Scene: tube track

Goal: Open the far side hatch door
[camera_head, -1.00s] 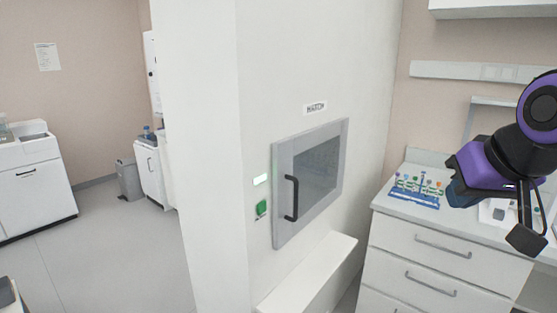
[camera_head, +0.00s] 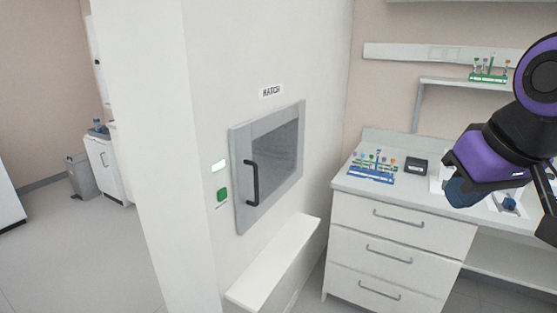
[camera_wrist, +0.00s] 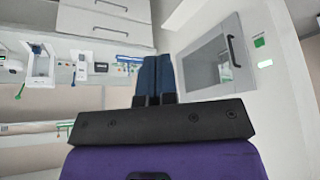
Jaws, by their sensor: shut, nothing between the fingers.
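A grey-framed hatch door (camera_head: 279,150) with a dark glass pane is set in the white wall block. It looks closed. Its black upright handle (camera_head: 252,183) is on the left side of the frame. The hatch door also shows in the wrist view (camera_wrist: 203,68), right of the fingers, with a small white and green item behind the glass. My gripper (camera_wrist: 154,62) has its blue fingers together, with nothing between them. In the head view my arm is at the right, well apart from the hatch. No second hatch door is in view.
A green button (camera_head: 222,194) and a lit indicator (camera_head: 220,166) are left of the hatch. A white ledge (camera_head: 272,264) juts out below it. A drawer counter (camera_head: 400,236) with a blue tube rack (camera_head: 371,174) stands right. Open floor (camera_head: 85,255) lies left.

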